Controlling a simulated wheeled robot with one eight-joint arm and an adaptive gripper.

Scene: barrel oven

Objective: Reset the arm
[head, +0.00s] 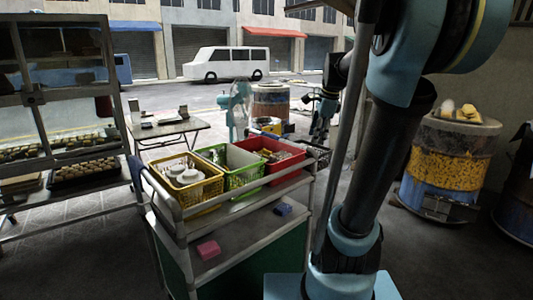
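My arm, light blue and black, rises from the lower middle and fills much of the right side of the head view. Its far end bends down behind a grey pole, where my small dark gripper (319,136) hangs beyond the cart. The gripper is too small and dark to tell whether its fingers are open or shut. I see nothing clearly held in it.
A metal cart (243,222) stands close in front, carrying a yellow basket (196,196), a green basket (240,178) and a red basket (285,168). A glass display case (65,130) is at left. A barrel oven (448,165) stands right. Dark floor lies between.

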